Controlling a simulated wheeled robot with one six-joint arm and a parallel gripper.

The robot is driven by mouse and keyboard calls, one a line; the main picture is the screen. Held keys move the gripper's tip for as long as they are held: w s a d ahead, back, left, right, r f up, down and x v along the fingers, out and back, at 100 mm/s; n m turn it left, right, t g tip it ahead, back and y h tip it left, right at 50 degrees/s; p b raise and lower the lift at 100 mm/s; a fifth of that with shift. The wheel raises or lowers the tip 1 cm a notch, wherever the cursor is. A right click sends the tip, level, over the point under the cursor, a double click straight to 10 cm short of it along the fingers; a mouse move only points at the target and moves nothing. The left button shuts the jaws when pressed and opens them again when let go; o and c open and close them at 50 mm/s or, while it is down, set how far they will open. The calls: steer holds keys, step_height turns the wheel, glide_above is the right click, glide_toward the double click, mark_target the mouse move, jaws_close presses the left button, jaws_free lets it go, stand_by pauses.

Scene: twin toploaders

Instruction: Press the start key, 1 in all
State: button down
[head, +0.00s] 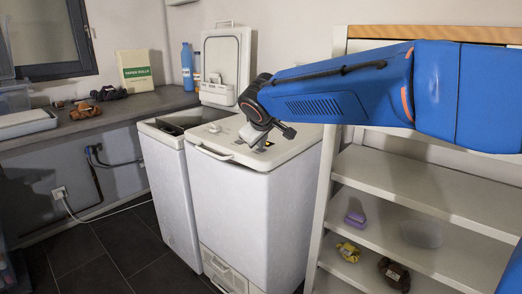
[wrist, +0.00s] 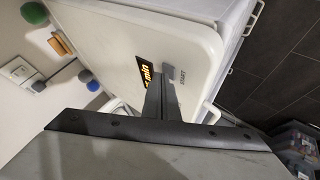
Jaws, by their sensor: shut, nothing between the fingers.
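The right white toploader (head: 245,200) has its lid closed. My gripper (head: 262,144) is over its top, near the dark control strip towards the right. In the wrist view my gripper (wrist: 160,72) is shut and empty, its fingertips close to the panel. A lit display (wrist: 147,78) reading "min", its digits partly covered, lies just left of the fingers. A printed label that looks like "START" (wrist: 182,77) lies just right of them. The start key itself is not clearly seen; the fingers may hide it. I cannot tell whether the tips touch the panel.
The left toploader (head: 170,190) stands alongside with its lid (head: 222,58) raised. A white shelf unit (head: 420,188) holding small items stands close on the right. A counter (head: 100,115) with a blue bottle (head: 187,66) runs along the left. Dark floor (head: 105,250) is clear in front.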

mark_target(261, 151)
steer(key=shift+f, duration=0.1)
stand_by(0.3)
steer(key=shift+r, duration=0.8)
steer(key=shift+r, duration=2.5)
